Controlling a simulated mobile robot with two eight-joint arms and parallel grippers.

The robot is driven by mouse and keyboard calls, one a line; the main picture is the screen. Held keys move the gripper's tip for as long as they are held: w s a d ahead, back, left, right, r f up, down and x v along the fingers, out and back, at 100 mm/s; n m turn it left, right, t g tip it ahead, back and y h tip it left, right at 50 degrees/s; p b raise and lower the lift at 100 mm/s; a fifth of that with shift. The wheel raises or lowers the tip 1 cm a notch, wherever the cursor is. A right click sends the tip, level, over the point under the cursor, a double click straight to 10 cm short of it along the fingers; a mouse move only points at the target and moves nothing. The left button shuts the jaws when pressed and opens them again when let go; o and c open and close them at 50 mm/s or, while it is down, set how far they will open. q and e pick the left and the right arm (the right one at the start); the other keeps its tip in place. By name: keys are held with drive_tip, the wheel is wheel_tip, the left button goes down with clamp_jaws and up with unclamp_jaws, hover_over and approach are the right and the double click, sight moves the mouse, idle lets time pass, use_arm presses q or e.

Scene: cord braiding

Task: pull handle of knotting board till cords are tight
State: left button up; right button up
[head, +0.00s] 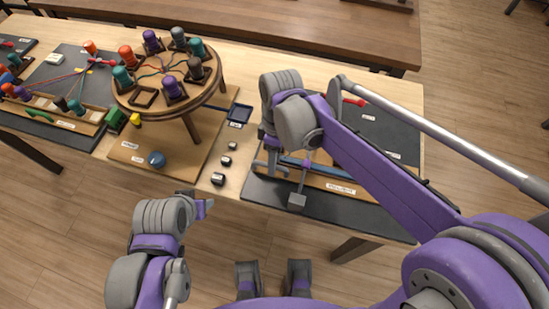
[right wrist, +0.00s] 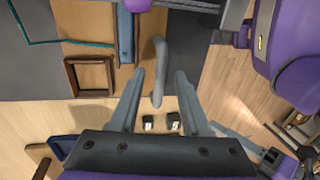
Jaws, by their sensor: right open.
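The knotting board (head: 340,187) lies at the right end of the table, partly hidden under my right arm. In the right wrist view its handle, a curved grey bar (right wrist: 158,72), stands upright in the picture between the spread fingers of my right gripper (right wrist: 160,97). The gripper is open, with a gap on each side of the bar. A blue bar (right wrist: 126,35) lies beside the handle. A teal cord (right wrist: 60,43) shows at the upper left; its tightness cannot be told. My left gripper (head: 205,207) is off the table's front edge; its finger state is unclear.
A round wooden stand (head: 215,85) with several coloured bobbins stands left of the board. Small dark weights (head: 218,178) lie between them. A second cord board (head: 55,75) is at the far left. The floor before the table (head: 60,215) is clear.

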clamp_jaws()
idle(1.3)
